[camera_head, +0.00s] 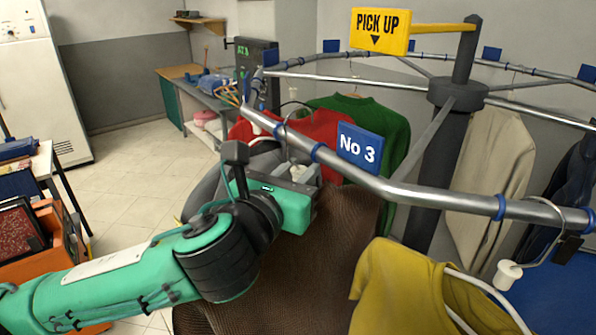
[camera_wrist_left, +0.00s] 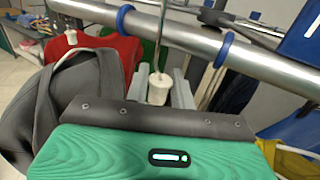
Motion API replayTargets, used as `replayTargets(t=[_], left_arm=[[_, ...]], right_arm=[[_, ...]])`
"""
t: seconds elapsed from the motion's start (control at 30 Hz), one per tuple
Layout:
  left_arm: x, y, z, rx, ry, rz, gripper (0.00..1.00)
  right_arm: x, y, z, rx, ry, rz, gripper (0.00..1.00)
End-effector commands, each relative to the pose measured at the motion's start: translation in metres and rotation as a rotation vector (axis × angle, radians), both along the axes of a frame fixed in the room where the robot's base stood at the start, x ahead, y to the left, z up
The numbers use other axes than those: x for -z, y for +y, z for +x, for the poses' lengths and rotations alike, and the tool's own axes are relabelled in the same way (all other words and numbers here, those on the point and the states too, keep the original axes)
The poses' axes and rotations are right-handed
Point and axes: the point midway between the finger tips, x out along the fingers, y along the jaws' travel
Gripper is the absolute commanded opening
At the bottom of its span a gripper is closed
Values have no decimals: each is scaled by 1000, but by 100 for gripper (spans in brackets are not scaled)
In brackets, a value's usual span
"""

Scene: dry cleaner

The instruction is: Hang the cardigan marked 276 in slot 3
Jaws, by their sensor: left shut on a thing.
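My left gripper (camera_head: 305,176) is shut on the white neck of a hanger (camera_wrist_left: 158,86), just below the rail (camera_head: 400,190). A brown knitted garment (camera_head: 290,270), apparently the cardigan, hangs beneath this gripper; no 276 mark is readable. The hanger's wire hook (camera_wrist_left: 160,35) rises past the rail between two blue rings (camera_wrist_left: 122,18) (camera_wrist_left: 223,50). I cannot tell whether the hook rests on the rail. The blue No 3 sign (camera_head: 360,148) is on the rail, just right of the gripper. My right gripper is not in view.
A yellow garment (camera_head: 410,290) hangs close on the right. Grey (camera_wrist_left: 88,100), red (camera_head: 315,130) and green (camera_head: 370,125) garments hang nearby. The conveyor's dark post (camera_head: 455,130) stands behind. An orange cart (camera_head: 60,240) is at left; open floor (camera_head: 140,185) lies between.

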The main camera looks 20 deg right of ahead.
Motion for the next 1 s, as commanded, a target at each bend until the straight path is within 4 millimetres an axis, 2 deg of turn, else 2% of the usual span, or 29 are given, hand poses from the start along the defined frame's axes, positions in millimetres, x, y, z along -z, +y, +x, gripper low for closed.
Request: replayTargets(t=[0.7, 1.0], left_arm=[[28, 0, 0, 1, -2, -1, 0], [30, 0, 0, 0, -1, -1, 0]], right_arm=[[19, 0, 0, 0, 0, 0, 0], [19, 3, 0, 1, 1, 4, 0]])
